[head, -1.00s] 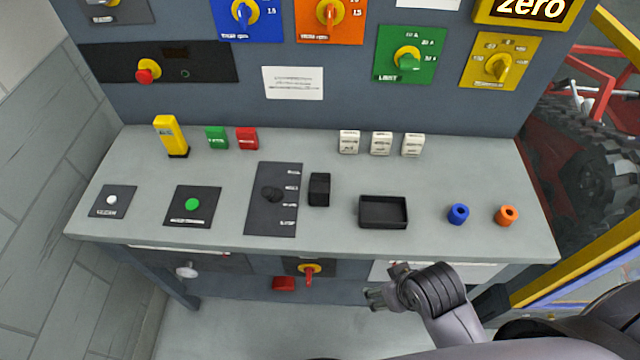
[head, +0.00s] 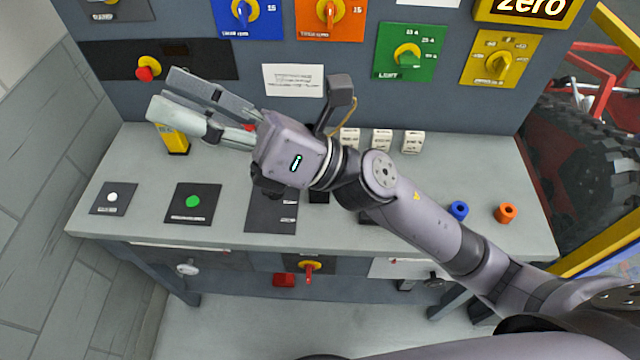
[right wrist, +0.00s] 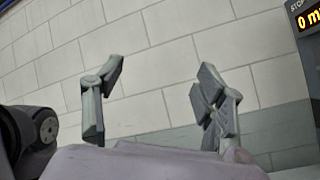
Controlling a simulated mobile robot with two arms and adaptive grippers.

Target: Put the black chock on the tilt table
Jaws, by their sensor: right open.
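The black chock (head: 318,197) stands on the grey bench, right of the dark lever panel. My right arm crosses above it and hides most of it. My right gripper (head: 164,91) is open and empty, raised over the back left of the bench near the yellow block, with its fingers pointing left. In the right wrist view, the two fingers (right wrist: 160,75) stand well apart with only a tiled wall beyond. I cannot make out which thing is the tilt table. My left gripper is not in view.
The grey bench (head: 120,222) has a yellow block (head: 174,139) at back left and white blocks (head: 381,140) behind my arm. Blue (head: 458,210) and orange (head: 506,212) rings stand at right. A black tray (head: 368,217) is mostly hidden by my arm. A control wall rises behind.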

